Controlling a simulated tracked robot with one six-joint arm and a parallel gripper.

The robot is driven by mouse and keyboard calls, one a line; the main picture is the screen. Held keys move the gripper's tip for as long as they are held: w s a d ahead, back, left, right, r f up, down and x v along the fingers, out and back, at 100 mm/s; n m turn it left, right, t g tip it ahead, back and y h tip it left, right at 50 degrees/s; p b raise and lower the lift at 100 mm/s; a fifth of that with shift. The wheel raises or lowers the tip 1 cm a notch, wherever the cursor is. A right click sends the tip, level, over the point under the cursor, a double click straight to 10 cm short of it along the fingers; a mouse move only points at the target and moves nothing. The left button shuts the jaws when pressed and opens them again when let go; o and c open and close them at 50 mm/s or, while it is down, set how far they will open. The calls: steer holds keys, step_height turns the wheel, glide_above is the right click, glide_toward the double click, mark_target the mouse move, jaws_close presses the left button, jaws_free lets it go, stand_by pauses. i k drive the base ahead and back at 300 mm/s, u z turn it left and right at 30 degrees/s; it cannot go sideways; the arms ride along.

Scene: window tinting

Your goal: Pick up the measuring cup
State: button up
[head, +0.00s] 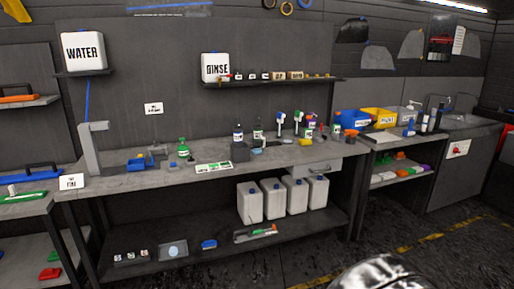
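I cannot make out the measuring cup for certain; the items on the long workbench (130,182) are too small to tell apart. My gripper does not show as such. A shiny metallic shape fills part of the bottom right edge, and I cannot tell which part it is.
White jugs (249,203) stand on the lower shelf. Blue and yellow bins (378,117) stand at the right, left of a sink counter (465,125). A WATER container (82,52) sits on a wall shelf. The floor before the bench looks mostly clear.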

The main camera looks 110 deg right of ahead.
mark_target(257, 143)
steer(key=z, duration=4.4)
